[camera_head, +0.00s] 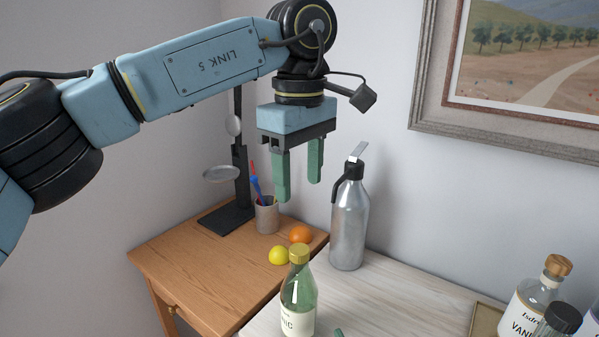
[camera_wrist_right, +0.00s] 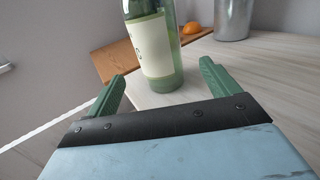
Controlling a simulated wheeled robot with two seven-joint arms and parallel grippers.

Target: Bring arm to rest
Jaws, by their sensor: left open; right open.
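My left arm comes in from the left in the head view. Its gripper (camera_head: 299,184) points down with its two green fingers apart and nothing between them. It hangs in the air above the back of the wooden table, to the left of the metal bottle. My right gripper (camera_wrist_right: 163,95) shows in the right wrist view with its green fingers apart. A green glass bottle (camera_wrist_right: 152,45) with a cream label stands upright beyond and between those fingers; I cannot tell if they touch it. Only a small green fingertip of the right gripper shows in the head view, low beside this bottle (camera_head: 299,292).
A metal flip-top bottle (camera_head: 349,225) stands on the pale counter (camera_head: 400,295). An orange (camera_head: 301,234), a lemon (camera_head: 279,255), a pen cup (camera_head: 267,216) and a dark stand (camera_head: 242,190) are on the wooden table (camera_head: 190,262). Labelled bottles (camera_head: 535,300) stand at right.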

